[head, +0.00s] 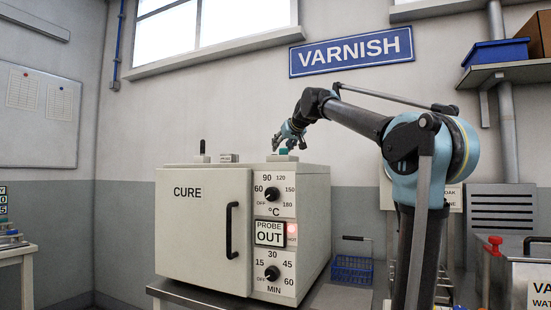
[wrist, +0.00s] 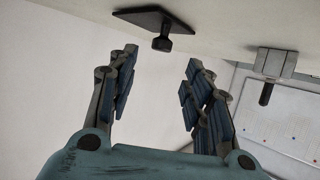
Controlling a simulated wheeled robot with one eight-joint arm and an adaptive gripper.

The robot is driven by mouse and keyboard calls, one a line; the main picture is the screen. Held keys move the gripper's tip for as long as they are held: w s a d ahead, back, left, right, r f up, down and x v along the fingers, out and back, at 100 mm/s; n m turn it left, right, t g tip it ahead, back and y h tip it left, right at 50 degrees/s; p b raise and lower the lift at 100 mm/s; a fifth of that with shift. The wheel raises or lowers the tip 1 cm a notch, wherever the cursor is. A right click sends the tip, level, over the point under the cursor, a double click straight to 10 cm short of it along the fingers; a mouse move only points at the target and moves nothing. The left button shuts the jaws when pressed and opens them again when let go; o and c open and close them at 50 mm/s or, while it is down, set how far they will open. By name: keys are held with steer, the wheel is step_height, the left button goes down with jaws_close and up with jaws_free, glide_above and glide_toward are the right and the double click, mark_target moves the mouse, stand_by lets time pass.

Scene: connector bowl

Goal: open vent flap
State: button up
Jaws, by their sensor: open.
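The white oven marked CURE (head: 205,225) stands in the middle of the head view, its front door shut. My gripper (head: 290,138) is above the right part of its top. In the wrist view my gripper (wrist: 161,65) is open and empty. A flat dark plate with a short black knob (wrist: 161,43) lies on the oven's pale top, just beyond and between the fingertips, apart from them. It looks like the vent flap and lies flat. In the head view I cannot clearly make out this plate under the gripper.
A grey block with a black pin (wrist: 268,92) is on the oven top to the right; a black upright handle (head: 202,148) and a small label plate (head: 228,157) show there in the head view. A blue basket (head: 352,269) stands right of the oven. A shelf (head: 500,70) is upper right.

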steer(key=x, duration=0.8)
steer(key=shift+w+a+f, duration=0.15)
steer(key=shift+w, duration=0.15)
jaws_close()
